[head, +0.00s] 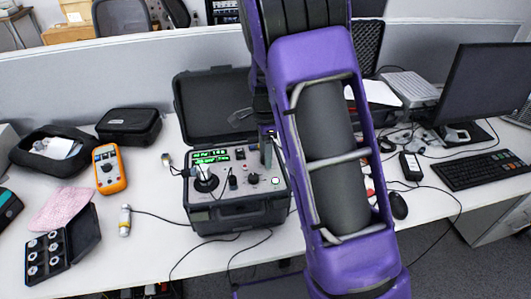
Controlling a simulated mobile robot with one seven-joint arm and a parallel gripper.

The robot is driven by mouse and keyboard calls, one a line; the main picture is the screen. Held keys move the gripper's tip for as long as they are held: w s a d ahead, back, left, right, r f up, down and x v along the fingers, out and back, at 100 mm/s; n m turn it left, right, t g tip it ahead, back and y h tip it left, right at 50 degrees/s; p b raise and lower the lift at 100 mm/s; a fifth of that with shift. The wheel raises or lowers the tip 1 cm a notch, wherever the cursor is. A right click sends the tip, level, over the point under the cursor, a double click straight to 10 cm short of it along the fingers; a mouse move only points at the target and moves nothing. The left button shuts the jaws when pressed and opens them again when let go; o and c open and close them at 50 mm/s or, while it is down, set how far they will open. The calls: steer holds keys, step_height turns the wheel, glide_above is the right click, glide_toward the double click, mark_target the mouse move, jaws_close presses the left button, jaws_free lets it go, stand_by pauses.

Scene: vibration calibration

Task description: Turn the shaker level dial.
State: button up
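The shaker unit (240,215) is an open black case on the desk, with its lid (212,100) raised at the back. Its panel has lit green displays (210,156) at the upper left and a round black-and-silver shaker mount (206,181) below them. I cannot tell for sure which control is the level dial. My gripper (268,150) shows partly at the panel's right rear, beside my purple arm. Its fingers are too small and covered to read.
An orange multimeter (109,169), a black pouch (129,125) and an open case of round parts (62,250) lie to the left. A sensor (125,221) and cables lie nearby. A monitor (487,85) and keyboard (486,170) stand right. My arm hides the desk's middle.

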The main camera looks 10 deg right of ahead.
steer(key=shift+o, duration=0.2)
steer(key=shift+r, duration=0.1)
step_height(320, 180, up, 17)
steer(key=shift+p, duration=0.3)
steer(key=shift+r, duration=0.1)
steer(key=shift+r, duration=0.1)
